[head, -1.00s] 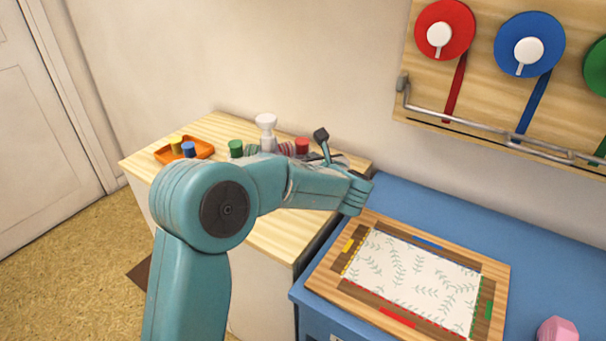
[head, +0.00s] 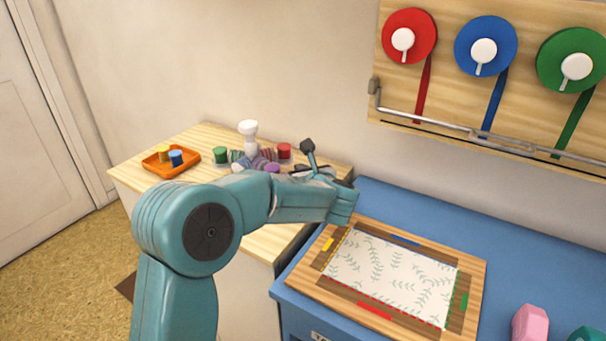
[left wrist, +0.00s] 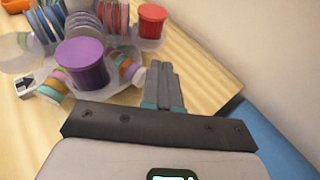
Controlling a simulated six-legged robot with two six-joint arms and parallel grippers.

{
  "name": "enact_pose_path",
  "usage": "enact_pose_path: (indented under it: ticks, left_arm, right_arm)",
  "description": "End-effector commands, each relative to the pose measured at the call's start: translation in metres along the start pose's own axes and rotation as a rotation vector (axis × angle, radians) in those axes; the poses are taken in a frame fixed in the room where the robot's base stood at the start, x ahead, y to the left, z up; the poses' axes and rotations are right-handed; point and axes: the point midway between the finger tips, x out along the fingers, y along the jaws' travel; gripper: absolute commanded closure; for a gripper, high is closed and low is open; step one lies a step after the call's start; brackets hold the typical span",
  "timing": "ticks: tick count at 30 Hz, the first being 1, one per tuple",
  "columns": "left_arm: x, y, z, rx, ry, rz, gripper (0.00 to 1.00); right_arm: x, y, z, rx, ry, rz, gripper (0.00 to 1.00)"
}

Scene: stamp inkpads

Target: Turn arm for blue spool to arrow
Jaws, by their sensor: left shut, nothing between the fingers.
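On the wooden cabinet stands a holder (head: 248,130) with a white knob and striped ribbon rolls around it. In the left wrist view, bluish rolls (left wrist: 44,24) sit at the upper left, beside a purple cup (left wrist: 82,62) and a red cup (left wrist: 151,22). A small black-and-white mark (left wrist: 25,86), possibly an arrow, shows at the left. On the wall board, a blue spool (head: 466,38) has a white arm (head: 483,52) pointing down. My left gripper (left wrist: 165,84) is shut and empty, right of the purple cup and apart from the rolls. My right gripper is out of view.
An orange tray (head: 152,164) with yellow and blue cups lies on the cabinet's left. A wooden frame (head: 300,276) with a patterned sheet lies on the blue table (head: 545,250). A pink object (head: 530,323) is at the lower right. A metal rail (head: 440,122) runs along the board.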

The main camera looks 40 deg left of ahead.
Motion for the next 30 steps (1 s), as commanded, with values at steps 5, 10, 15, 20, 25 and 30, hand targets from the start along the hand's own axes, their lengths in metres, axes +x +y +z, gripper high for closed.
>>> enact_pose_path:
  ticks: [5,10,15,20,25,30]
  left_arm:
    - [-0.009,-0.001,0.002,-0.002,-0.001,-0.003,1.00]
    - [-0.036,-0.003,0.003,-0.002,-0.001,-0.003,1.00]
    - [-0.067,-0.006,0.003,-0.001,-0.001,-0.003,1.00]
    - [-0.088,-0.009,0.002,-0.001,0.000,-0.002,1.00]
    - [-0.095,-0.009,0.002,-0.002,-0.001,0.000,1.00]
    - [-0.096,-0.009,0.002,-0.001,0.000,0.000,1.00]
  right_arm:
    - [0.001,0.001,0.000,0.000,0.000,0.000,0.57]
    - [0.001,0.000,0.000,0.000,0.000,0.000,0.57]
    - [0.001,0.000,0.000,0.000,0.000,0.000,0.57]
    - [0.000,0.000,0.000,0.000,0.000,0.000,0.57]
    - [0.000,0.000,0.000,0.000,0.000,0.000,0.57]
    - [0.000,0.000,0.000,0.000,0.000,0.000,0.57]
